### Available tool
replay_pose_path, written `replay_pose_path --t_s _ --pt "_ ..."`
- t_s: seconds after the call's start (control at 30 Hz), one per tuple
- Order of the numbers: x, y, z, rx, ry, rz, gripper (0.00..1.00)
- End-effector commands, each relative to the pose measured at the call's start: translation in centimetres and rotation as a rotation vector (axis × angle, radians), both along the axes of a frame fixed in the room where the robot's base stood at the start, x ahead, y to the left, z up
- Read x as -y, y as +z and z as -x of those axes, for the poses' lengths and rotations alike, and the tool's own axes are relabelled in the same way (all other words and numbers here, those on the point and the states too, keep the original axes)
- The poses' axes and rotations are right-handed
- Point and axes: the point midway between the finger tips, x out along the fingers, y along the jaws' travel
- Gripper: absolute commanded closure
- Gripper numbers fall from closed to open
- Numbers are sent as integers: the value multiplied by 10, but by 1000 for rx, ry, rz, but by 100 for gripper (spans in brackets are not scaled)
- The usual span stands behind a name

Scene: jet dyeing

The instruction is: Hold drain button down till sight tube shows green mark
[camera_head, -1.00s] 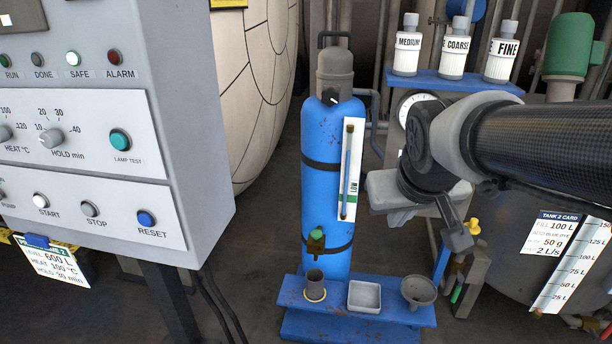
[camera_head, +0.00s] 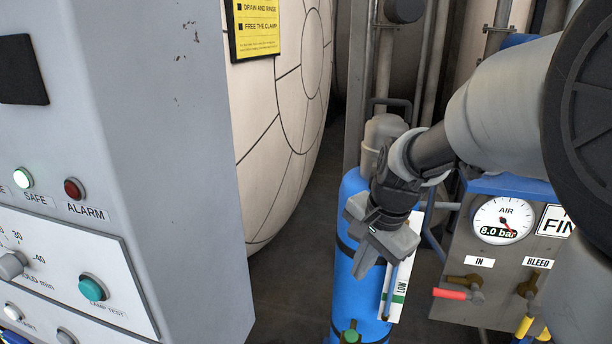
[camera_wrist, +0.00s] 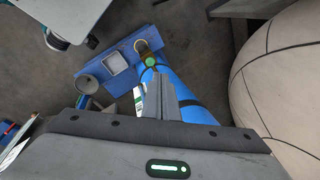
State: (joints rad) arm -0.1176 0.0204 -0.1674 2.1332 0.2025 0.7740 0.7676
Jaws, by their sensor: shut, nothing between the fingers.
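The blue cylinder (camera_head: 350,210) stands in the middle of the head view. Its green drain button (camera_head: 350,337) is low on the front, at the picture's bottom edge. The button also shows in the wrist view (camera_wrist: 151,62), just beyond my fingertips. The sight tube (camera_head: 389,290) runs down a white plate (camera_head: 402,285) with a green mark (camera_head: 399,298). My gripper covers its upper part, and I cannot read the level. My gripper (camera_head: 366,262) is shut and empty, pointing down in front of the cylinder, above the button. It shows in the wrist view too (camera_wrist: 157,84), apart from the button.
A grey control panel (camera_head: 105,150) fills the left, with a pale round tank (camera_head: 275,130) behind it. At right, an air panel (camera_head: 480,240) has a gauge (camera_head: 505,221) reading 8.0 bar and a red-handled valve (camera_head: 452,294). The blue shelf (camera_wrist: 120,45) holds a cup, tray and funnel.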

Motion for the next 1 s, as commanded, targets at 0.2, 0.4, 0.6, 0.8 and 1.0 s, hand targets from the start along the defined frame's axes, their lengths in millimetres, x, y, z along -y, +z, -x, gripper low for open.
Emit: replay_pose_path --t_s 0.2,0.4,0.6,0.8,1.0 --pt "4 -48 -50 -138 -342 -41 100" --pt "12 -107 -80 -224 -644 -29 100" --pt "20 -154 -92 -264 -850 -2 100" --pt "24 -173 -95 -271 -930 11 100" --pt "24 -174 -95 -272 -935 11 100"
